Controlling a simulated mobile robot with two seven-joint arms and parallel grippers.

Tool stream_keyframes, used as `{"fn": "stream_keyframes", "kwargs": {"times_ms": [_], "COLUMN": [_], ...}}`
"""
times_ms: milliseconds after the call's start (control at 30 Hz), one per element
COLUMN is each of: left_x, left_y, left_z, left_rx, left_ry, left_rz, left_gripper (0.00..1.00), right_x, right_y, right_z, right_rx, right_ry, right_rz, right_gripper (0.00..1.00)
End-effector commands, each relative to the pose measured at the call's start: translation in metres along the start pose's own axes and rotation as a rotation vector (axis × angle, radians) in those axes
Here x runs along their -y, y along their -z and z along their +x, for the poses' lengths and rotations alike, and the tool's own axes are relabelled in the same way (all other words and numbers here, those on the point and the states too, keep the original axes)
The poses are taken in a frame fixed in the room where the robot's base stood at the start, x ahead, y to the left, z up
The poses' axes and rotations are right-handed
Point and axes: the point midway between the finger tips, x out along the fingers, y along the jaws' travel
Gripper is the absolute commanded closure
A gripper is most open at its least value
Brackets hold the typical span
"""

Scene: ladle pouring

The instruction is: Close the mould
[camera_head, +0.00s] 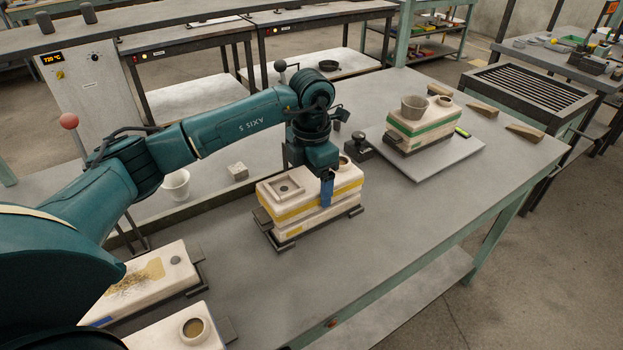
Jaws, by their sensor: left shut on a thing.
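A cream mould with yellow bands (285,222) stands in the middle of the table on a dark base with side rails. Its upper half (278,206) has a square recess in its top and lies over the lower half (320,222). I cannot tell whether the two halves touch all along the seam. My left gripper (326,190) points down at the right part of the mould, with a blue finger against the near face of the upper half. It is shut on that half. The far finger is hidden. My right gripper is not in view.
A green-banded mould (418,128) with a grey cup (413,107) stands on a grey plate (432,160) at the back right. Wooden wedges (524,132) lie beyond. A sand-marked block (150,278) sits front left. The table right of the yellow-banded mould is clear.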

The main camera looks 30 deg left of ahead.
Motion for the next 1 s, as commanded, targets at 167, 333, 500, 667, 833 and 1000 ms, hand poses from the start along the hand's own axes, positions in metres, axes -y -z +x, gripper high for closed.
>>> {"fn": "stream_keyframes", "kwargs": {"times_ms": [167, 333, 500, 667, 833, 1000], "left_x": [-0.0001, 0.0, -0.0001, -0.0001, -0.0002, -0.0002], "left_y": [-0.0013, -0.0013, -0.0012, -0.0012, -0.0012, -0.0012], "left_z": [-0.0036, -0.0036, -0.0031, -0.0013, 0.001, 0.0032], "left_rx": [0.005, 0.005, 0.005, 0.005, 0.005, 0.005], "left_ry": [-0.001, -0.001, -0.001, -0.001, -0.001, -0.001], "left_rz": [0.0, 0.0, 0.0, 0.0, 0.0, -0.001], "left_gripper": [0.76, 0.76, 0.76, 0.76, 0.76, 0.76], "right_x": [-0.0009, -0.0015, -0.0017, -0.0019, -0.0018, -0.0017], "right_y": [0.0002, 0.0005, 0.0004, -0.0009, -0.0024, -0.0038], "right_z": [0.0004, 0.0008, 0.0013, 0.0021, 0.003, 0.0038], "right_rx": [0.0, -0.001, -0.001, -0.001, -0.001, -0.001], "right_ry": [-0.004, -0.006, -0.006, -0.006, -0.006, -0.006], "right_rz": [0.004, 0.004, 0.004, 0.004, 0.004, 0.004], "right_gripper": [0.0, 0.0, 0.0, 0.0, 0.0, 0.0]}}
